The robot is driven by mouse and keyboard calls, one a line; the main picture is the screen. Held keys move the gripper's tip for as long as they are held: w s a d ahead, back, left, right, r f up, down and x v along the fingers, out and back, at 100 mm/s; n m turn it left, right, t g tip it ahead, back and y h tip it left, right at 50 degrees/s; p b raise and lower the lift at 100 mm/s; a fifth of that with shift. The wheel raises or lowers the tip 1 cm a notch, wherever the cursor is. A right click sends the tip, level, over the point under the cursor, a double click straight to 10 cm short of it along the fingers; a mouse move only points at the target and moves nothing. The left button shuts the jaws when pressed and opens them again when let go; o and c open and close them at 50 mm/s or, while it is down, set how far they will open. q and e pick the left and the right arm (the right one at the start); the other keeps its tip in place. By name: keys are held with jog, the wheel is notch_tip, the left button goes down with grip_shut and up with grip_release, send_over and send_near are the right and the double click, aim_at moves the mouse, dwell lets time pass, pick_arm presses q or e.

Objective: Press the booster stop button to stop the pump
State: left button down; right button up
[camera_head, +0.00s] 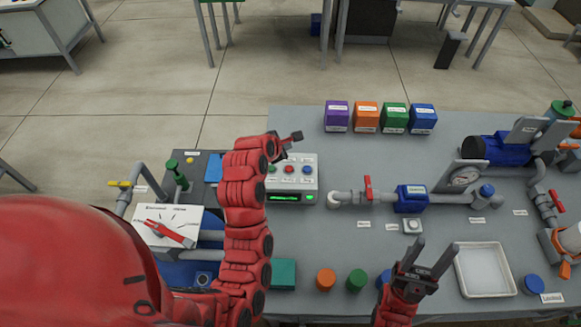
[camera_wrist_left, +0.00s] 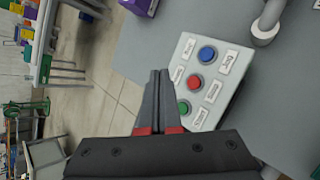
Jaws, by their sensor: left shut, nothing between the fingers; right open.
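A white control box (camera_head: 308,184) with a lit green display stands on the grey table. Its top carries a green button (camera_head: 272,169), a red button (camera_head: 289,169) and a blue button (camera_head: 306,170). The left wrist view also shows the red button (camera_wrist_left: 194,82), between the blue button (camera_wrist_left: 206,54) and the green button (camera_wrist_left: 183,107). My left gripper (camera_head: 297,136) is shut and empty, above and toward the far side of the box. In the left wrist view its fingers (camera_wrist_left: 160,73) appear beside the buttons. My right gripper (camera_head: 436,246) is open and empty.
A pipe with a red-handled valve (camera_head: 368,188) and a blue pump (camera_head: 411,198) stand right of the box. Several coloured blocks (camera_head: 366,115) line the far edge. A white tray (camera_head: 462,284) lies right of my right gripper.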

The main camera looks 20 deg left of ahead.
pick_arm(q)
jog(key=b, duration=0.4)
send_over(287, 171)
notch_tip(287, 171, down, 7)
jog(key=shift+f, duration=0.9)
jog(key=shift+f, duration=0.1)
dwell(1.3)
jog(key=shift+f, duration=0.3)
jog(key=shift+f+b, duration=0.3)
jog(key=shift+f, duration=0.1)
dwell(0.5)
dwell(0.4)
jog(key=shift+r+p, duration=0.5)
jog(key=shift+r, duration=0.3)
